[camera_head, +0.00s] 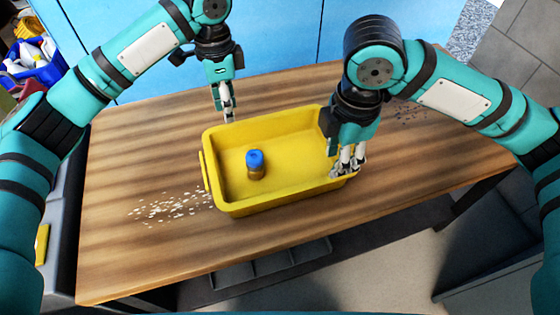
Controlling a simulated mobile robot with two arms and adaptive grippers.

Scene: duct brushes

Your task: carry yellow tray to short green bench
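The yellow tray (235,209) rests on a wooden table, with a jar with a blue lid (255,164) standing inside it. A handle shows at its left end. My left gripper (228,115) points down just behind the tray's back-left part, apart from the handle; its fingers look close together, but their gap is unclear. My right gripper (347,168) is at the tray's right end, with its fingers at the rim and hiding part of it. I cannot tell whether they grip it. I see no short green bench.
The wooden table (130,255) has pale crumbs (170,207) left of the tray and dark bits (410,112) at the back right. Blue panels (280,40) stand behind it. A blue bin (42,68) with white bottles is at the far left. Open floor shows at the front.

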